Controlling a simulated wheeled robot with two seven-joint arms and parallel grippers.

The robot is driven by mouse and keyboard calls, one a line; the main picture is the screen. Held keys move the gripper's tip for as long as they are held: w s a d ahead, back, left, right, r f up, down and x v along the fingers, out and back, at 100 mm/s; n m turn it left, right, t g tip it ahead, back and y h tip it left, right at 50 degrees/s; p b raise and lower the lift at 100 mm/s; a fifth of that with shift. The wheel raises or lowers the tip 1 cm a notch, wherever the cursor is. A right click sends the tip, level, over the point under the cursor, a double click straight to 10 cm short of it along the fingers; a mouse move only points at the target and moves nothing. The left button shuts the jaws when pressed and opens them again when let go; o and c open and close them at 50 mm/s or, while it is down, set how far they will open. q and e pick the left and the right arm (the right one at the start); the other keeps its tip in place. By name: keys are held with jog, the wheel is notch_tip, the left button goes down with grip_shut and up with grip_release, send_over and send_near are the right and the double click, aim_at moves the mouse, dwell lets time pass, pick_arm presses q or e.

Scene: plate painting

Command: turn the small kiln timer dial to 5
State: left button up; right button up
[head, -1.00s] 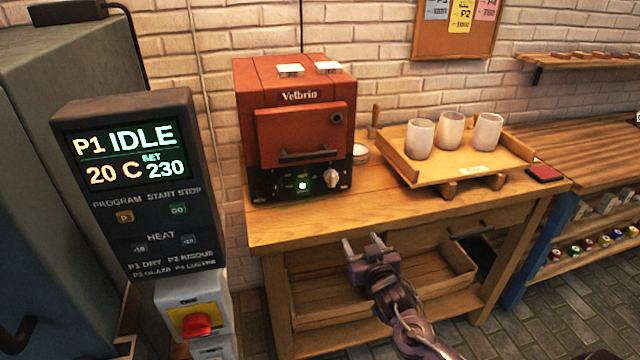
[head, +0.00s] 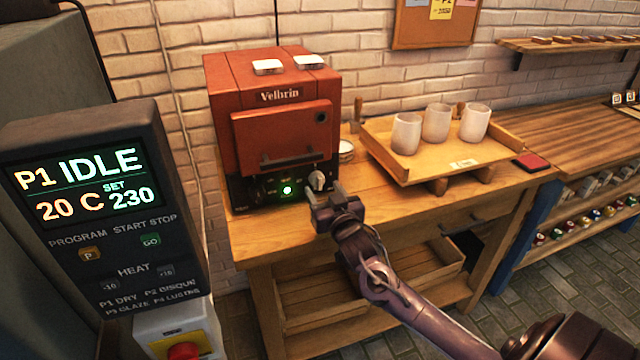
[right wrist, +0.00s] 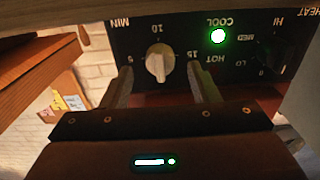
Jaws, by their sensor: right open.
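The small red kiln (head: 282,130) stands on the wooden bench with its door shut. Its pale timer dial (head: 317,180) is at the right of the black front panel. I cannot tell surely which mark the dial points to. My right gripper (head: 325,192) is open just in front of the dial. In the right wrist view its fingers (right wrist: 160,76) stand either side of the dial, with gaps showing. My left gripper is not in view.
A green lamp (head: 287,190) glows left of the dial. A wooden tray (head: 400,172) with 3 pale cups stands right of the kiln. A control box (head: 100,240) reading P1 IDLE, 20 C, set 230 fills the left foreground. A red pad (head: 532,162) lies at the bench's right.

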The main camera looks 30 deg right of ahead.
aim_at(320, 186)
jog(key=shift+x, duration=1.2)
jog(key=shift+w, duration=0.35)
jog(key=c, duration=1)
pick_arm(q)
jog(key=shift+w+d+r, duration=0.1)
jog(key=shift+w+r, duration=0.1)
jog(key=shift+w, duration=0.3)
pick_arm(e)
jog(key=shift+o, duration=0.2)
